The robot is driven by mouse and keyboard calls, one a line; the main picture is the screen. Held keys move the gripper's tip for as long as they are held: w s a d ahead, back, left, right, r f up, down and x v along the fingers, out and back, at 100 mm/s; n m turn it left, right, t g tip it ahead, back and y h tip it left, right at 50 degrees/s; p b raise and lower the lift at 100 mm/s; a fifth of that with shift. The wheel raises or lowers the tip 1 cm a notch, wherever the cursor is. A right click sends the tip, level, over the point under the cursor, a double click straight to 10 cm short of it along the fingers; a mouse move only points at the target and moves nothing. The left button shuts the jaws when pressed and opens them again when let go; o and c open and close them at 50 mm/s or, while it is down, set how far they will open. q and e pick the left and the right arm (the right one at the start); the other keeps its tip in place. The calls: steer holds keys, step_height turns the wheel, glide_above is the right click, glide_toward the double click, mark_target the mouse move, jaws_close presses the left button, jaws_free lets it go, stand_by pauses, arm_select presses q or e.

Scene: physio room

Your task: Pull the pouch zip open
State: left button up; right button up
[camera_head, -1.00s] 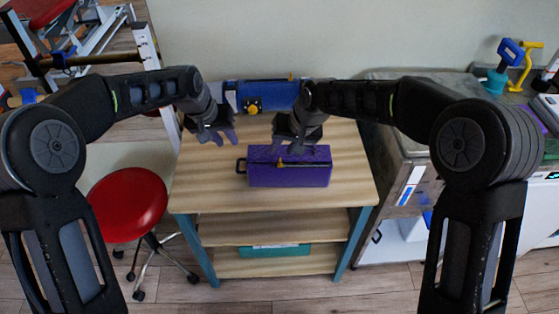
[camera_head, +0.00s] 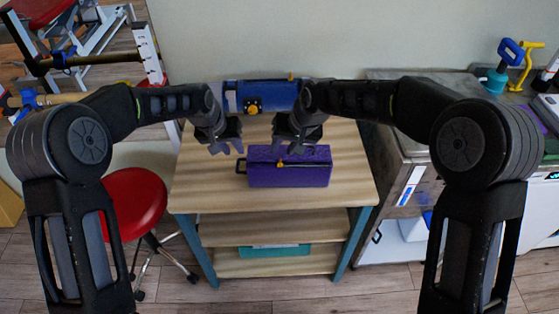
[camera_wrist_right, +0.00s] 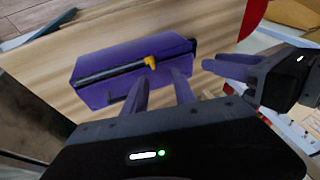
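The purple pouch (camera_head: 310,176) lies on the wooden table top, with a dark zip line along it and a dark loop at its left end. Its yellow zip pull (camera_head: 280,163) sits left of the middle and also shows in the right wrist view (camera_wrist_right: 150,62). My right gripper (camera_head: 287,153) is open and empty above the pouch's left part; in the wrist view its two spread fingers (camera_wrist_right: 160,88) point toward the pouch near the pull. My left gripper (camera_head: 226,150) is open and empty, left of the pouch and apart from it.
A blue case (camera_head: 275,92) with a yellow part stands at the table's back. The wooden table top (camera_head: 205,190) is clear in front and left of the pouch. A red stool (camera_head: 135,200) stands left, and a grey cabinet (camera_head: 400,130) right.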

mark_target(281, 161)
steer(key=shift+f, duration=0.15)
steer(key=shift+f, duration=2.3)
steer(key=shift+f, duration=0.1)
steer(key=shift+c, duration=0.2)
jaws_close()
arm_select(q)
steer(key=shift+f, duration=3.75)
steer(key=shift+c, duration=0.5)
